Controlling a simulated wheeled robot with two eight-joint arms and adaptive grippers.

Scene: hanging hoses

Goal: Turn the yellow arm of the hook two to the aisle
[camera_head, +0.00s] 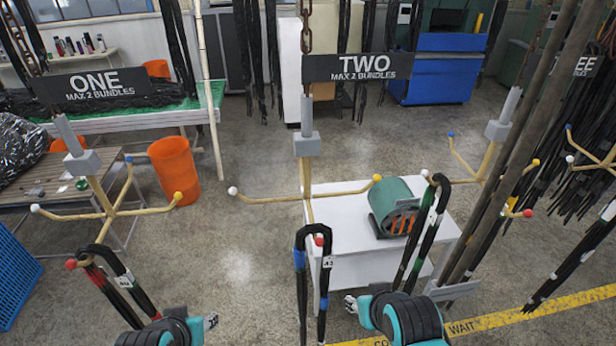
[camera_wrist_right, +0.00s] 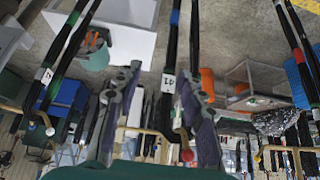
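Hook two (camera_head: 306,147) hangs from a chain under the TWO sign (camera_head: 357,67). Its yellow-tipped arm (camera_head: 345,188) points right in the head view, over the white table. Its white-tipped arm (camera_head: 270,197) points left. Its red-tipped arm points toward me and bears a hose bundle (camera_head: 301,285) with a white tag. In the right wrist view this bundle (camera_wrist_right: 171,45) shows behind my right gripper (camera_wrist_right: 158,75), whose fingers are apart with nothing clearly held.
A white table (camera_head: 345,215) with a green motor (camera_head: 393,205) stands behind hook two. Another hose bundle (camera_head: 431,215) hangs to the right, near slanting poles (camera_head: 520,150). Hook one (camera_head: 85,163) bears a bundle at left. A yellow floor line (camera_head: 545,308) runs lower right.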

